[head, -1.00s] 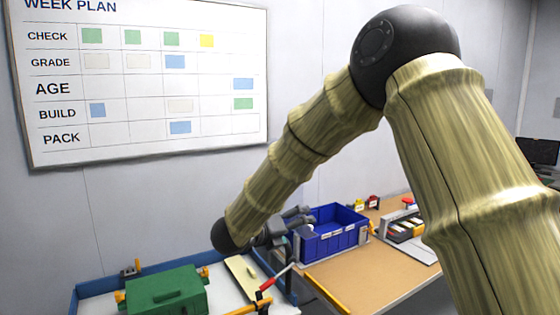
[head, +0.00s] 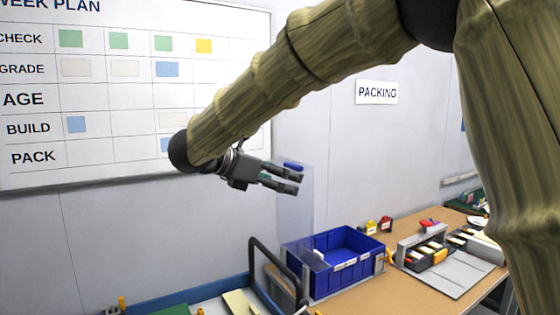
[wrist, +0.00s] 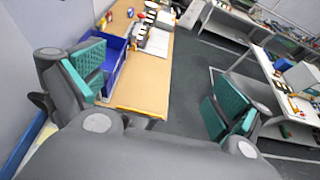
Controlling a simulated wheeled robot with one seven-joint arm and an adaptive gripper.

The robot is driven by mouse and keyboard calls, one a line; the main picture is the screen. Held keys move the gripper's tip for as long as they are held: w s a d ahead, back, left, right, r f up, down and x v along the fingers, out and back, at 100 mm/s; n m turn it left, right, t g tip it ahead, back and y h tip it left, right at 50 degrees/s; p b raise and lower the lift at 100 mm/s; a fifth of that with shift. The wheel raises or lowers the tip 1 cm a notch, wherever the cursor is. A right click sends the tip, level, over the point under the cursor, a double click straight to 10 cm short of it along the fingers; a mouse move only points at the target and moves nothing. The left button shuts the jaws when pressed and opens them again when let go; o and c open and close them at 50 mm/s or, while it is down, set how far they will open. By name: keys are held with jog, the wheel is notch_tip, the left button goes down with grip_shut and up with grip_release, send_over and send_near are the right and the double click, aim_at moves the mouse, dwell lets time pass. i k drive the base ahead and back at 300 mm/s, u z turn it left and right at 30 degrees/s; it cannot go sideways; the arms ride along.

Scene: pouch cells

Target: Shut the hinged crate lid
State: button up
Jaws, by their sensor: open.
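The blue crate (head: 322,284) stands on the brown bench right of centre in the head view, its top open. Its clear hinged lid (head: 296,215) stands upright at the crate's left side, with a blue piece (head: 293,166) at its top edge. My gripper (head: 297,182) is open and empty, above the crate. Its fingers point right and overlap the lid's upper part in the picture; I cannot tell whether they touch it. In the wrist view my gripper (wrist: 160,75) shows spread green pads, and the left finger partly hides the crate (wrist: 116,45). I cannot make out the lid there.
A black bar frame (head: 277,262) rises left of the crate, beside a blue-edged tray (head: 190,295). Right of the crate are small red and yellow items (head: 378,226) and a grey holder (head: 425,245). A wall board hangs behind my arm.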

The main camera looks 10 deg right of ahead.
aim_at(298, 168)
jog(key=i, duration=0.95)
jog(key=z, duration=0.05)
